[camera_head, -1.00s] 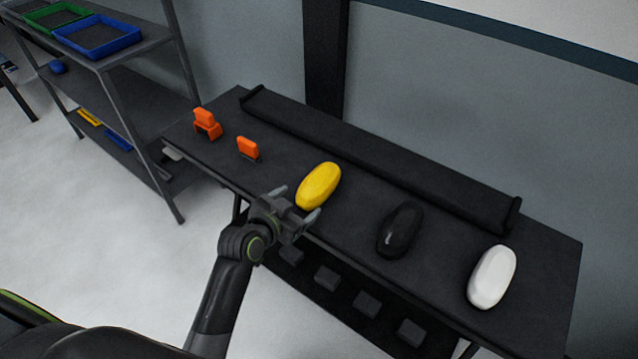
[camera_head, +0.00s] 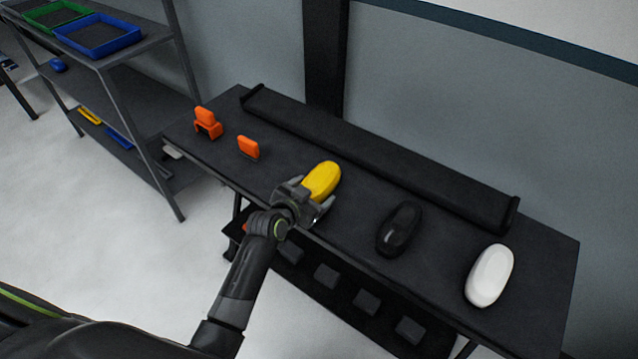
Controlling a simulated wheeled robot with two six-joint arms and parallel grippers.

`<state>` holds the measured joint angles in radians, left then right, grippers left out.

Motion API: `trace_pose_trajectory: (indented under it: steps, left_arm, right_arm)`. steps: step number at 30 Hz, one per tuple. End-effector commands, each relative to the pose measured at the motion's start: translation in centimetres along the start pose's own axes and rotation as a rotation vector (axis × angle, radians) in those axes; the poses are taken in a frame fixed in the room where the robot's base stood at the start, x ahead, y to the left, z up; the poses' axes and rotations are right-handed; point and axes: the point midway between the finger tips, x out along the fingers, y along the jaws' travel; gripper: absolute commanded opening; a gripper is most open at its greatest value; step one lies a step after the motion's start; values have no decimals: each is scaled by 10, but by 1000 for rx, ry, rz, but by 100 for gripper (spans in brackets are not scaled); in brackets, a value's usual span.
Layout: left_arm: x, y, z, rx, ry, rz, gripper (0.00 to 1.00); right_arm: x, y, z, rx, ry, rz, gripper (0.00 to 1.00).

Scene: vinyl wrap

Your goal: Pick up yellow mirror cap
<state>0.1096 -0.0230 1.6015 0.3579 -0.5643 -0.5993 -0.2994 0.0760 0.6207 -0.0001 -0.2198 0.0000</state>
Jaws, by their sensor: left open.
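The yellow mirror cap (camera_head: 322,180) lies on the dark table (camera_head: 345,220), near its front edge and left of the black cap. My left gripper (camera_head: 315,197) is open at the near end of the yellow cap, with its fingers spread to either side of that end. The gripper hides the cap's lower part. I cannot tell whether the fingers touch it. My right gripper is not in view.
A black cap (camera_head: 399,229) and a white cap (camera_head: 489,275) lie to the right on the table. Two orange pieces (camera_head: 207,123) (camera_head: 248,147) stand at the left. A long black bar (camera_head: 380,155) runs along the back. A shelf (camera_head: 110,75) with trays stands at left.

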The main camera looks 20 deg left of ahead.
Motion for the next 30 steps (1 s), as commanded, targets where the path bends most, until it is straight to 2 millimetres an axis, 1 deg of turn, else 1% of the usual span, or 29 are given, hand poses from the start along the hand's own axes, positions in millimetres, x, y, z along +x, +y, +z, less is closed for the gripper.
trace_pose_trajectory:
  steps: [3,9,11,12,17,20,23,30]
  left_arm:
    - [0,0,0,0,0,0,76]
    - [0,0,0,0,0,0,50]
    - [0,0,0,0,0,0,42]
    - [0,0,-1,0,1,-1,40]
    - [0,0,-1,0,1,-1,39]
    - [-2,-1,-5,1,3,-1,39]
    - [-6,-3,-16,2,5,-1,39]
    - [-24,-12,-60,2,8,-2,39]
  right_arm:
    - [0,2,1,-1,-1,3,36]
    - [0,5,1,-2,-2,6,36]
    - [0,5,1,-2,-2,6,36]
    - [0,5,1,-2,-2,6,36]
    - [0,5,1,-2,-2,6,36]
    - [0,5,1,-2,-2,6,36]
    - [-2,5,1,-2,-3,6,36]
    - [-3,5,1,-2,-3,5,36]
